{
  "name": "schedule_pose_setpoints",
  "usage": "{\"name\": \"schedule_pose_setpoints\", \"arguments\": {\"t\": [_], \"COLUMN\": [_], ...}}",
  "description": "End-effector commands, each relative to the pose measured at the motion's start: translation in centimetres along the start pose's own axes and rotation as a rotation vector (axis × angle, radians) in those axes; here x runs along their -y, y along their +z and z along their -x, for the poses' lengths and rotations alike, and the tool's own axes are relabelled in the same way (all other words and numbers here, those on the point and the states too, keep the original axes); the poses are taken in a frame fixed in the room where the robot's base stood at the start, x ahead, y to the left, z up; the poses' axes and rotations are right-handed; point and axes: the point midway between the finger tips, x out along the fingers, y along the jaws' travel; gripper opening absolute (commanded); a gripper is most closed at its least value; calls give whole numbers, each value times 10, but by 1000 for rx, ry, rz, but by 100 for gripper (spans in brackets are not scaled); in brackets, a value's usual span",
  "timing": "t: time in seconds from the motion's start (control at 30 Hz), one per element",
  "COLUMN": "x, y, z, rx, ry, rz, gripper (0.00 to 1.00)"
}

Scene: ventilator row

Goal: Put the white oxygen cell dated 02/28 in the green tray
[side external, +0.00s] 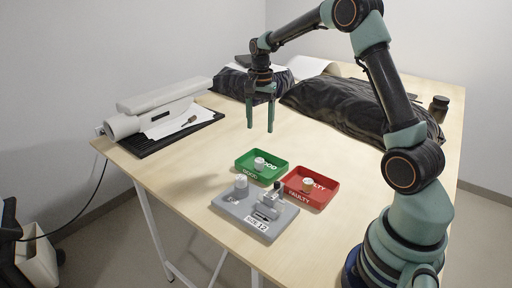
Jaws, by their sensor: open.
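The green tray (274,176), marked GOOD, lies near the middle of the table. A small white cylinder (259,163) stands in it. The red tray (318,201), marked FAULTY, lies to its right with a small pale, tan-sided cylinder (308,184) in it. A white cylinder (241,184) stands on the left part of a grey block (243,214) in front of the trays. No date is legible on any cylinder, so I cannot tell which is 02/28. My gripper (260,129) is open and empty, pointing down above the table, higher than the green tray.
The grey block carries a raised fitting (268,205) and a label that seems to read SIDE 12. A white device on a black base (172,132) is at left. Black covered bundles (345,108) and a dark jar (438,107) are behind. Bare table lies left of the trays.

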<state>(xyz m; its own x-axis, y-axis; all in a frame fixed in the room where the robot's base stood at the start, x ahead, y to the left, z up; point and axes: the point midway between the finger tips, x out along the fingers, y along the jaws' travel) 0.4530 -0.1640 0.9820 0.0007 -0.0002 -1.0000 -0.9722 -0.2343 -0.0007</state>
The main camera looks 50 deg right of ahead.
Motion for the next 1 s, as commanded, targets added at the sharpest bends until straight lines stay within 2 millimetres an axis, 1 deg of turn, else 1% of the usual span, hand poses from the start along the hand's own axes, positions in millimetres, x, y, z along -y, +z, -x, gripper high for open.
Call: {"name": "schedule_pose_setpoints", "arguments": {"t": [0.07, 0.17, 0.27, 0.3, 0.4, 0.53, 0.67, 0.8, 0.9, 1.0], "x": [0, -2, -9, -13, -26, -46, -68, -93, -108, -118], "y": [5, 18, 41, 52, 78, 110, 140, 168, 182, 192], "z": [9, 26, 50, 59, 79, 98, 108, 110, 107, 103], "rx": [-7, -25, -55, -71, -109, -166, -230, -302, -349, -385], "ry": [-10, -36, -75, -93, -134, -185, -232, -276, -301, -317], "rz": [24, 104, 235, 294, 448, 642, 835, 1034, 1151, 1236], "gripper": [68, 68, 68, 68, 68, 68, 68, 68, 68, 68]}}
